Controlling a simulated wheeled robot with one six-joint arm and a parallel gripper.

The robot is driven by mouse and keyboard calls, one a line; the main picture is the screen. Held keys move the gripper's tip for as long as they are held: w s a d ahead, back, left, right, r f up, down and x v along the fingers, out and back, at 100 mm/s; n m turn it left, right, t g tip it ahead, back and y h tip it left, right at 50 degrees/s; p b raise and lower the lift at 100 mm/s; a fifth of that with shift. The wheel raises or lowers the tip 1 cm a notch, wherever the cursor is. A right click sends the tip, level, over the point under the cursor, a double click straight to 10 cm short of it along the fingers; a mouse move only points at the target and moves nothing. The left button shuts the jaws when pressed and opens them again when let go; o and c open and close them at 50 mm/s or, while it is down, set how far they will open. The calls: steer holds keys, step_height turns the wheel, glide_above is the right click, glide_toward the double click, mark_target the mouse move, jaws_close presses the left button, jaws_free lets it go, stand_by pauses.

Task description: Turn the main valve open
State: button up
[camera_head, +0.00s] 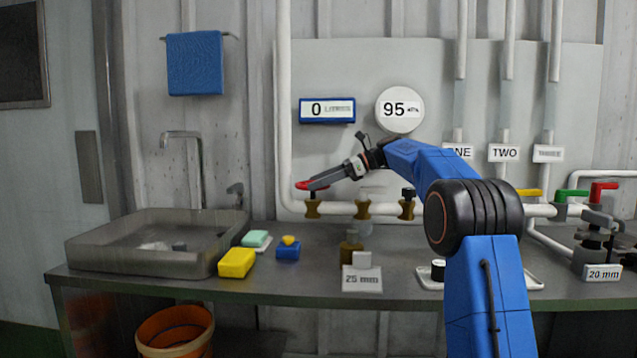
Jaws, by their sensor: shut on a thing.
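The main valve's red handle (303,186) sits on a brass valve body (312,208) at the left end of the white horizontal pipe. My gripper (316,183) is at this handle and shut on it. The gripper comes in from the right, and its fingers hide part of the handle. The blue display (327,110) above reads 0, and the round white gauge (399,110) reads 95. How far the handle is turned is hard to tell.
Two more brass valves (362,209) (407,209) stand right of it on the pipe. A sink (150,240), yellow block (237,263) and 25 mm sign (362,279) are on the counter. Yellow, green (571,194) and red (603,190) handles are at the right.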

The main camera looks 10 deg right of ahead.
steer(key=shift+w+n+g, duration=0.1)
steer(key=shift+n+g, duration=0.6)
steer(key=shift+g, duration=0.2)
steer(key=o, duration=0.8)
steer(key=shift+o, duration=0.2)
steer(key=shift+t, duration=0.3)
